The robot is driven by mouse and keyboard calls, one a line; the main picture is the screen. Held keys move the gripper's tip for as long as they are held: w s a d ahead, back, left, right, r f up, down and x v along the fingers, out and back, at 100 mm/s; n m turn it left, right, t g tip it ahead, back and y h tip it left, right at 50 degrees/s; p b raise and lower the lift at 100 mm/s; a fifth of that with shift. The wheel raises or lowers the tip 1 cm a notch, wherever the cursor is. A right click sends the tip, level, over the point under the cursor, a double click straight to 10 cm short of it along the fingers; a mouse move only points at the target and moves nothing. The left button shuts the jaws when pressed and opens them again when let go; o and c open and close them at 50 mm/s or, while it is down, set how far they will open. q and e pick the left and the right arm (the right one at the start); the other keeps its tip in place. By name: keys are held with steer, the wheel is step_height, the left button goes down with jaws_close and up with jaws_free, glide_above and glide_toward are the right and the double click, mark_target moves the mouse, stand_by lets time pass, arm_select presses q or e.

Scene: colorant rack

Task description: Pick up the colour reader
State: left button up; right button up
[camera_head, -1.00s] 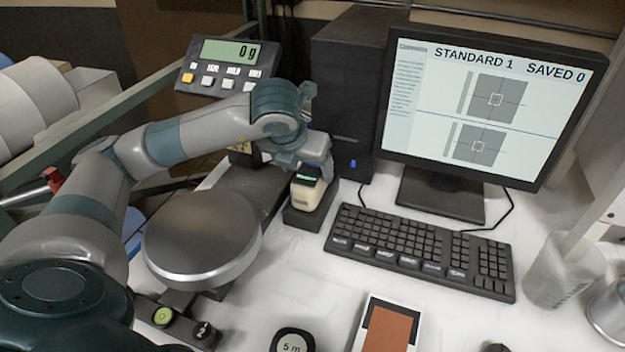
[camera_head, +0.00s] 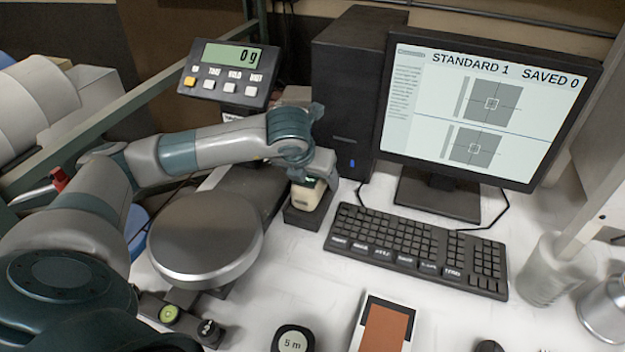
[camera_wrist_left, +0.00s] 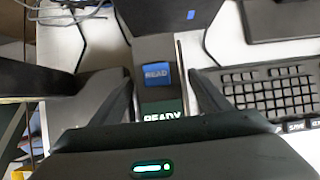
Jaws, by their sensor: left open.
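The colour reader (camera_head: 306,197) is a cream device standing in a dark cradle (camera_head: 300,219) in front of the black computer tower. In the left wrist view the reader (camera_wrist_left: 158,92) shows a blue READ button and a dark screen with READY. My left gripper (camera_head: 317,174) is over the reader's top and hides part of it. In the left wrist view my left gripper (camera_wrist_left: 159,86) is open, one dark finger on each side of the reader. Whether either finger touches it cannot be told. My right gripper is not in view.
A round scale pan (camera_head: 205,236) stands left of the cradle, with its display (camera_head: 229,75) behind. The keyboard (camera_head: 418,248) lies close to the right, before the monitor (camera_head: 487,105). The black tower (camera_head: 350,95) stands just behind. A tape measure (camera_head: 292,340) lies in front.

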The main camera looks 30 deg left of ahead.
arm_select(q)
steer(key=c, duration=1.7)
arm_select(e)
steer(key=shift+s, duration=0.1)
arm_select(q)
steer(key=shift+r, duration=0.2)
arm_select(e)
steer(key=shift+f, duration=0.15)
